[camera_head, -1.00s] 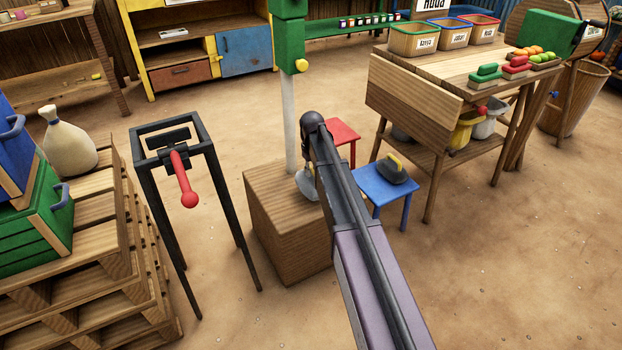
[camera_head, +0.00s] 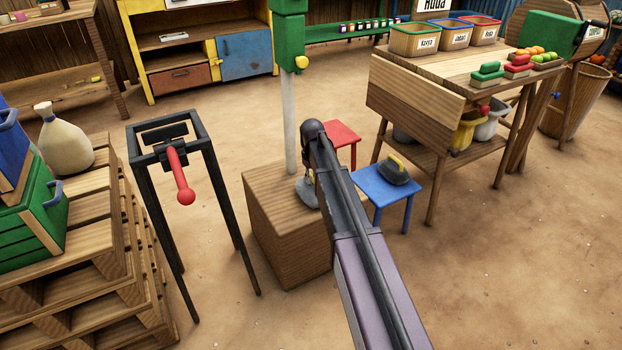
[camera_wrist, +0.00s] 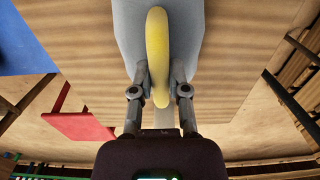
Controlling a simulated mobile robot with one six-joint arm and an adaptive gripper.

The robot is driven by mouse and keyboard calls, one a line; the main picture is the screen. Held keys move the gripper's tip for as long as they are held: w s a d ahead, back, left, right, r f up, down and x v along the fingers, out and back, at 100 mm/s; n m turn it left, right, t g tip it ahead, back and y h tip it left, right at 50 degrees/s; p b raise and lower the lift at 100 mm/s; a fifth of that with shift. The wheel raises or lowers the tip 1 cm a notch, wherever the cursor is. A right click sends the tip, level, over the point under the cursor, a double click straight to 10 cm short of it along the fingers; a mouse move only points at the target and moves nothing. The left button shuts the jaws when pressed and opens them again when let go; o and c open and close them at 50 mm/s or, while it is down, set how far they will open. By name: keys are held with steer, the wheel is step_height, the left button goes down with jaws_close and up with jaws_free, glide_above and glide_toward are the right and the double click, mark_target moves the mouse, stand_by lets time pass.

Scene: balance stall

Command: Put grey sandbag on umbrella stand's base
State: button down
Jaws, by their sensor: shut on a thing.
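My gripper (camera_wrist: 160,88) is shut on the yellow handle of a light grey sandbag (camera_wrist: 128,30) in the wrist view. In the head view the sandbag (camera_head: 307,192) shows at the left edge of my arm, low over the top of a wooden block (camera_head: 262,196). My arm hides the rest of it and the gripper's fingers. I cannot tell whether the bag touches the block. A pale pole (camera_head: 289,120) rises from the block, beside the bag, with a green part (camera_head: 289,45) above. I cannot tell for certain that this is the umbrella stand.
A blue stool (camera_head: 382,188) at the right bears a darker bag with a yellow handle (camera_head: 396,168). A red stool (camera_head: 342,133) is behind. A black frame with a red handle (camera_head: 180,180) stands left. A wooden stall table (camera_head: 412,93) stands at the right. Open floor lies in front.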

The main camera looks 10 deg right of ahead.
steer(key=c, duration=0.6)
jaws_free()
steer(key=shift+r, duration=0.1)
step_height(320, 180, up, 12)
steer(key=p, duration=1.2)
steer(key=shift+s, duration=0.1)
steer(key=s+m, duration=0.1)
steer(key=s, duration=0.8)
steer(key=s+m, duration=0.1)
steer(key=s, duration=0.9)
steer(key=s+m, duration=0.1)
steer(key=s, duration=0.8)
steer(key=shift+s+a+m, duration=0.2)
steer(key=shift+s+m, duration=0.1)
